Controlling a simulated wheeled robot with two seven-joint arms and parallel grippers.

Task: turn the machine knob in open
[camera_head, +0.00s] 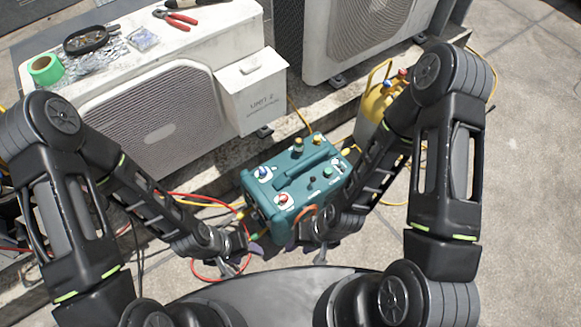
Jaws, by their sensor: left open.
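The machine (258,193) is a teal box with a carry handle, standing on the ground in front of me. The labels are too small to read, so I cannot tell which knob is marked "in". My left gripper (246,259) is open and empty, in front of the machine's near left corner. My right gripper (306,252) looks open and empty, near the machine's front side. Neither visibly touches a knob.
Red and yellow hoses lie on the ground around the machine. A white condenser (160,125) stands behind at left, with green tape (46,69) and red pliers (176,16) on top. A yellow tank (375,103) stands behind at right. The paving at far right is clear.

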